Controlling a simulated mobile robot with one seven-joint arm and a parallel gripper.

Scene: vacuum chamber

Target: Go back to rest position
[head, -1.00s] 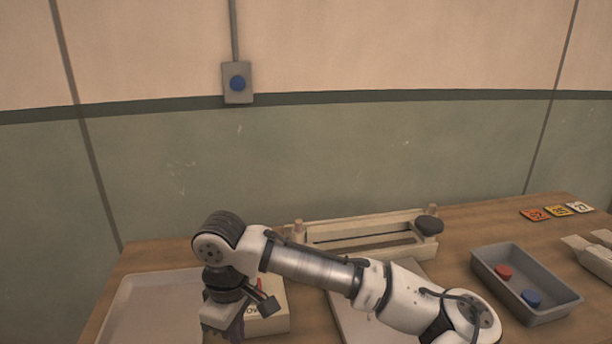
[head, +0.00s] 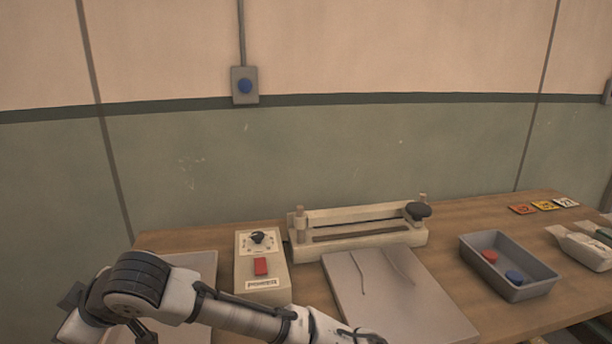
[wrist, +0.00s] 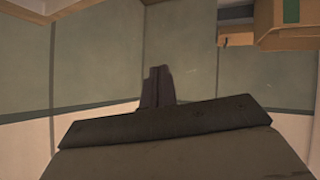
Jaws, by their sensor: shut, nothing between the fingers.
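My gripper (wrist: 157,88) shows in the wrist view with its two fingers together and nothing between them. Behind the fingers that view shows the green and cream wall, upside down. In the head view my arm reaches across the lower left, in front of the table's front edge and over part of a pale tray (head: 205,268). The fingers cannot be made out in the head view.
On the wooden table (head: 465,225) stand a control box (head: 262,290) with a dial and red switch, a long sealer-like frame (head: 362,247), a grey board (head: 420,310) and a grey bin (head: 505,287) holding a red disc (head: 490,256) and a blue disc (head: 514,277). Numbered tags (head: 544,205) lie at back right.

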